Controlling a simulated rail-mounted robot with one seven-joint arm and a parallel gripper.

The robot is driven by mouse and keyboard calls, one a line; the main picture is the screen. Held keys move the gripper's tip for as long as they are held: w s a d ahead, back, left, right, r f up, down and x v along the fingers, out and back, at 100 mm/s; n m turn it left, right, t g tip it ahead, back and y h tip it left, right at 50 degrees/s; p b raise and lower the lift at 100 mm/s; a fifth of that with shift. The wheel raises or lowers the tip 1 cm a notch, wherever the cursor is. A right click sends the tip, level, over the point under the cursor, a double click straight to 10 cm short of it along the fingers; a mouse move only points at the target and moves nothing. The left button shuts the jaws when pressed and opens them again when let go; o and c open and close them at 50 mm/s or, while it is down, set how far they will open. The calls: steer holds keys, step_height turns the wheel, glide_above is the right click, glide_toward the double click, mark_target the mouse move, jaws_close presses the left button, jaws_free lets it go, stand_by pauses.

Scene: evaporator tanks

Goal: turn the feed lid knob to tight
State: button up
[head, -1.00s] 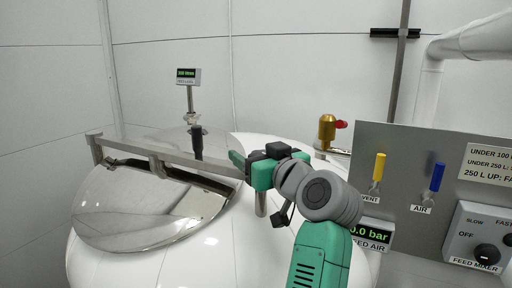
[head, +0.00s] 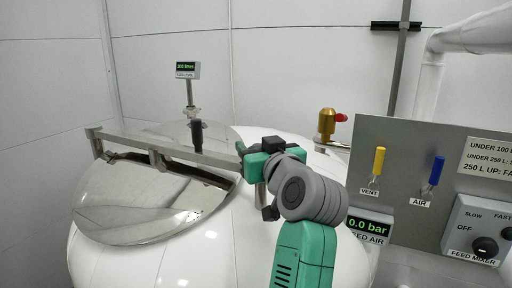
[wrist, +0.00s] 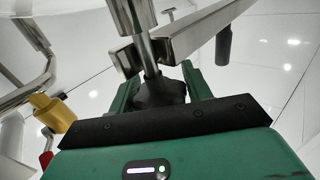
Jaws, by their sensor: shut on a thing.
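The feed lid is a shiny steel disc (head: 140,205) on the white tank, with a flat steel bar (head: 205,157) running across it. My gripper (head: 242,152) is at the right end of that bar. In the wrist view, its two green fingers stand on either side of a dark knob (wrist: 158,90) on a steel rod, and are shut on it. I see no mark that tells how tight the knob is.
A brass valve with a red handle (head: 327,123) is behind my arm. A control panel (head: 400,150) stands at right; the gauge (head: 368,225) reads 0.0 bar.

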steer(key=m+h, duration=0.1)
steer(key=h, duration=0.1)
steer(key=m+t+h, duration=0.1)
steer(key=m+h, duration=0.1)
steer(key=h, duration=0.1)
steer(key=shift+d+r+m+h, duration=0.1)
steer(key=shift+d+m+h, duration=0.1)
steer(key=shift+m+h, duration=0.1)
steer(key=m+h, duration=0.2)
steer(key=h, duration=0.2)
steer(key=shift+d+m, duration=0.25)
steer(key=shift+m, duration=0.15)
steer(key=m+g+h, duration=0.1)
steer(key=m+h, duration=0.1)
steer(key=m+g+h+b, duration=0.1)
steer(key=m+g+h, duration=0.1)
steer(key=h, duration=0.1)
steer(key=d+m+g+h, duration=0.1)
steer(key=h, duration=0.2)
steer(key=shift+s+m, duration=0.2)
steer(key=shift+m, duration=0.2)
steer(key=shift+d+g+h, duration=0.1)
steer(key=shift+g+h, duration=0.3)
steer(key=o, duration=1)
steer(key=shift+c, duration=0.2)
steer(key=b+v, duration=0.3)
steer(key=v, duration=0.5)
steer(key=shift+b, duration=0.3)
